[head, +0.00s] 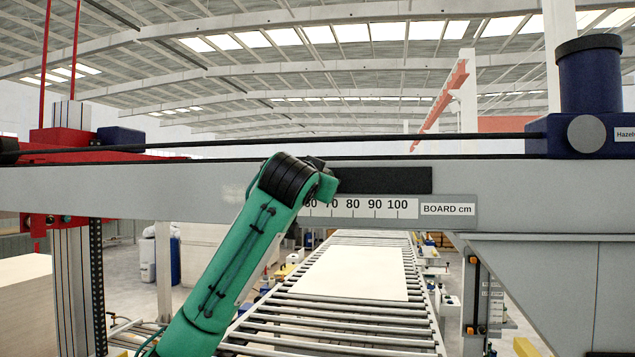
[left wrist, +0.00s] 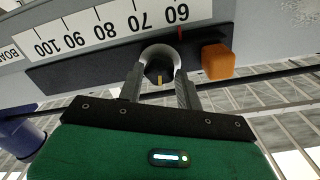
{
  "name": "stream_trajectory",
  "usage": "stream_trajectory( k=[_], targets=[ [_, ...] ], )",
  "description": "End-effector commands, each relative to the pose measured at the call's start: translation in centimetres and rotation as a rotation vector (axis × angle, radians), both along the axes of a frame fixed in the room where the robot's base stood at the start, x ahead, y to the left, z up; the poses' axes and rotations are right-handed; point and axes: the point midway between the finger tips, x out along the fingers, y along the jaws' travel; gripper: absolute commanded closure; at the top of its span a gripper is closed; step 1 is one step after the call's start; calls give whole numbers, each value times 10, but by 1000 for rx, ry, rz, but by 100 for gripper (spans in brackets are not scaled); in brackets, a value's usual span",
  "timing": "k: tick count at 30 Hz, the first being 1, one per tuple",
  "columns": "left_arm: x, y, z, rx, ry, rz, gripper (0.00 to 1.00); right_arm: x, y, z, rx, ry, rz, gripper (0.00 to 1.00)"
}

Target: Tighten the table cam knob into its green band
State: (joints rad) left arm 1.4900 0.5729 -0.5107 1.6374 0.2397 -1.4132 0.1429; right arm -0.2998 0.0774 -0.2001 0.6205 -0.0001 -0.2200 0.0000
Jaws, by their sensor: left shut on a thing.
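My left gripper (left wrist: 160,78) is shut on a round dark knob (left wrist: 158,66) with a light grey collar around it and a small yellowish mark at its lower edge. The fingers sit one on each side of the knob, below the printed scale in the left wrist view. No green band shows; that part of the knob's dial may be hidden or too small to tell. In the head view my green left arm (head: 222,270) reaches up to the beam, and its wrist hides the knob and fingertips. My right gripper is in neither view.
An orange block (left wrist: 218,62) sits beside the knob on the black strip (left wrist: 85,68). The white BOARD cm scale (head: 365,208) runs along the grey beam (head: 120,190). Behind the beam, a pale board (head: 352,272) lies on a roller conveyor (head: 330,325). A blue motor (head: 588,85) stands at right.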

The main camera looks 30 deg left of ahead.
Motion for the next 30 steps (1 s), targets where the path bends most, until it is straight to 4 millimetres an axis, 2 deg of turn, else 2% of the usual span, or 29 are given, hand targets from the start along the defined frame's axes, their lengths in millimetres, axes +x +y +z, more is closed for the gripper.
stream_trajectory(
  k=[9, 21, 22, 24, 30],
  targets=[
    [0, 0, 0, 79, 21, 0, 87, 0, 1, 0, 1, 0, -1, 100],
    [0, 0, 0, 84, 23, 0, 87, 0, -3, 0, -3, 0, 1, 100],
    [0, 0, 0, 84, 23, 0, 59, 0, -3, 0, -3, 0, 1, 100],
    [0, 0, 0, 83, 22, 0, 45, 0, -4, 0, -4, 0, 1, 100],
    [0, 0, 0, 83, 22, 0, 43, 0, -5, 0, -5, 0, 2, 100]
  ],
)
